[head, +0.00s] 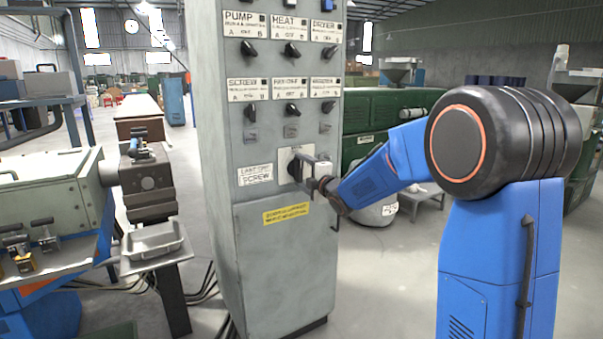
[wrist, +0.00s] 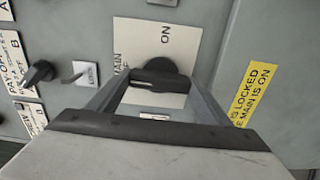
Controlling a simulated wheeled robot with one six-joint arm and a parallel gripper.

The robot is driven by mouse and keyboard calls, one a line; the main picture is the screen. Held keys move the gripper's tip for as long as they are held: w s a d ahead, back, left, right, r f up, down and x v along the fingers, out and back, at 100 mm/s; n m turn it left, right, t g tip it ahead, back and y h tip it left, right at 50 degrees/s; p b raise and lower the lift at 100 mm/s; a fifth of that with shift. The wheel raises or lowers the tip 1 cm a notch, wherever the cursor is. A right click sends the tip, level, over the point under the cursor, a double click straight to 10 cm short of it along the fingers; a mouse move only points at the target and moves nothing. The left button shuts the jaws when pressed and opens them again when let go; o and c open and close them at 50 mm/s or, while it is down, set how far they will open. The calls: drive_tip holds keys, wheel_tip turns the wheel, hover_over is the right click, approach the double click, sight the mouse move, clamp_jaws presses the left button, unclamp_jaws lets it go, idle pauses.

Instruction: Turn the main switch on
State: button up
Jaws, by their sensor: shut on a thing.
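The main switch is a dark rotary knob (wrist: 158,70) on a pale plate (wrist: 185,35) marked MAIN and ON, on the front of the grey control cabinet. In the head view the switch plate (head: 284,160) is low on the cabinet, below the rows of smaller knobs. My gripper (head: 303,168) reaches it from the right. In the wrist view the gripper's fingers (wrist: 155,85) meet at the knob and are shut on its handle. The fingers cover part of the knob and of the plate's lettering, so the exact switch position is hard to tell.
The grey cabinet (head: 262,255) carries several other knobs, labelled PUMP, HEAT, DRYER and SCREW. A yellow notice (head: 286,214) is below the switch. A machine with a metal tray (head: 152,243) stands to the left. Green equipment (head: 385,115) stands behind my arm.

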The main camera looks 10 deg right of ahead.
drive_tip(key=m, duration=0.8)
drive_tip(key=shift+f+m, duration=0.1)
drive_tip(key=shift+m, duration=0.2)
drive_tip(key=m, duration=0.4)
drive_tip(key=shift+m, duration=2.5)
drive_tip(key=o, duration=1.1)
drive_tip(key=shift+c, duration=0.2)
drive_tip(key=shift+s+d, duration=0.1)
